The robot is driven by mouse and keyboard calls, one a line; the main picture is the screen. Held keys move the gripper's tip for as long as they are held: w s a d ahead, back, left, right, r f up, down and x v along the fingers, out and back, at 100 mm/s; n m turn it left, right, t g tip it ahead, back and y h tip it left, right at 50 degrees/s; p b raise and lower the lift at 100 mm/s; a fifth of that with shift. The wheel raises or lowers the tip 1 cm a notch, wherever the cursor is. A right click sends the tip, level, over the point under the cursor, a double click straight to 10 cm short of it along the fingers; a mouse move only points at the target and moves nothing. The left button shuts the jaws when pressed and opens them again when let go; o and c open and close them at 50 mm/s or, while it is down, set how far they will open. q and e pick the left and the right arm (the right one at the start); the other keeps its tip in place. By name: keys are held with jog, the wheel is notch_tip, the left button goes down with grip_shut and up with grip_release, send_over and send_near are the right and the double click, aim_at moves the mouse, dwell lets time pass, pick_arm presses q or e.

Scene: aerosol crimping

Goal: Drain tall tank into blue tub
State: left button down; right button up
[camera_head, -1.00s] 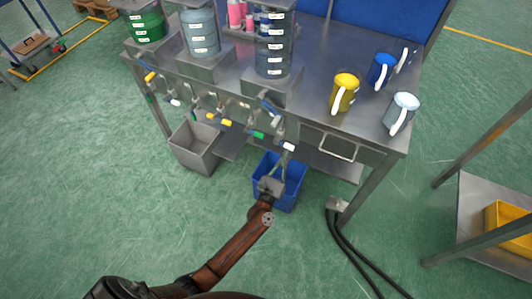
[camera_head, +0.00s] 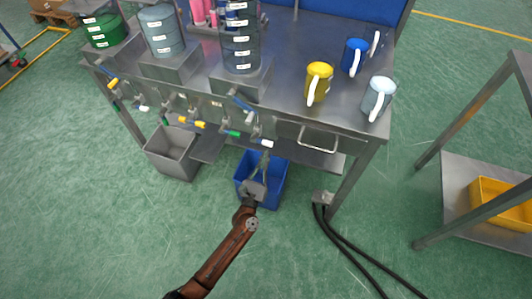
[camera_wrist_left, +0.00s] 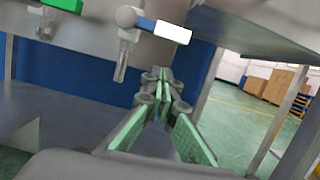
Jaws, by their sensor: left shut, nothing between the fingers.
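The tall tank (camera_head: 241,48) is a clear, labelled cylinder on a metal box at the right end of the tank row. Below it on the bench front are taps with a blue lever (camera_head: 240,101), a green lever (camera_head: 231,133) and a white-ended lever (camera_head: 266,143). The white-ended lever (camera_wrist_left: 170,31) and a spout (camera_wrist_left: 121,62) also show in the left wrist view. The blue tub (camera_head: 278,183) stands on the floor below, partly hidden by my left gripper (camera_head: 265,158). That gripper (camera_wrist_left: 162,76) is shut and empty, below the taps and over the tub.
A grey tub (camera_head: 171,156) stands left of the blue one. Yellow (camera_head: 319,78), blue (camera_head: 353,56) and pale (camera_head: 379,96) jugs stand on the bench. Black cables (camera_head: 345,248) run over the floor at right. Open floor lies in front.

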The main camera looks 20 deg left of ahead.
pick_arm(q)
jog(key=p+v, duration=0.1)
jog(key=v, duration=0.9)
jog(key=shift+f, duration=0.4)
pick_arm(e)
jog(key=shift+s+d+r, duration=0.35)
jog(key=shift+s+r, duration=0.1)
jog(key=shift+r, duration=0.15)
